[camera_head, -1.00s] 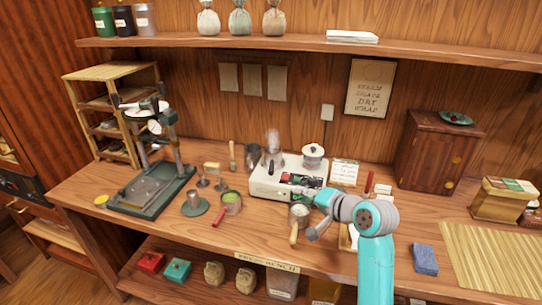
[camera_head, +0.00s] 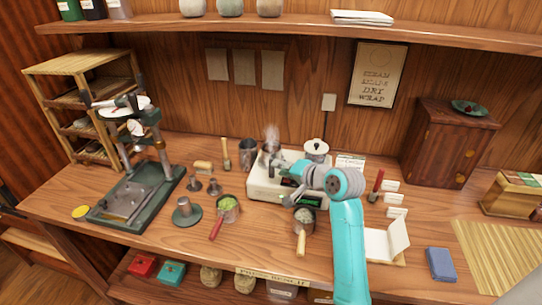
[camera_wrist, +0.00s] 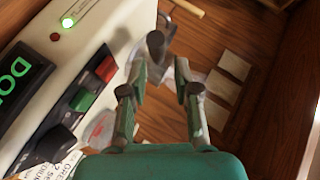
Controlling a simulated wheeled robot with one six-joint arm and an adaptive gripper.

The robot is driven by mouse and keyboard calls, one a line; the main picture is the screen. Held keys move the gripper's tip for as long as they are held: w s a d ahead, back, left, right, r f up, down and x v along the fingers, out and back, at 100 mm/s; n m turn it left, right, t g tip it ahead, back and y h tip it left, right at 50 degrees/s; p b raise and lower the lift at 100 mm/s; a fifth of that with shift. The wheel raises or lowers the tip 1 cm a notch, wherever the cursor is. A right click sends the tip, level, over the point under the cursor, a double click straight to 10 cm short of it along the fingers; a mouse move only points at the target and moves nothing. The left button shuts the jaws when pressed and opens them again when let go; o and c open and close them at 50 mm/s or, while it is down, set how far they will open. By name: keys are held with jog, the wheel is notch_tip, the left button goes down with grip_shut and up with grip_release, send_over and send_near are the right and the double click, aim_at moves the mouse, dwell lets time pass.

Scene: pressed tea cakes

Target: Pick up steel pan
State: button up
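In the head view a small metal pan with a wooden handle (camera_head: 304,216) stands on the counter in front of the machine. A metal pan with a red handle and green contents (camera_head: 230,203) stands left of it. I cannot tell which is the steel pan.
A lidded pot (camera_head: 316,149) is behind my arm. A press (camera_head: 128,205) stands left, a cabinet (camera_head: 442,145) right. The front counter is partly clear.

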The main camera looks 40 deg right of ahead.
jog(key=shift+d+x, duration=0.2)
jog(key=shift+x, duration=2.75)
jog(key=shift+f, duration=0.1)
grip_shut()
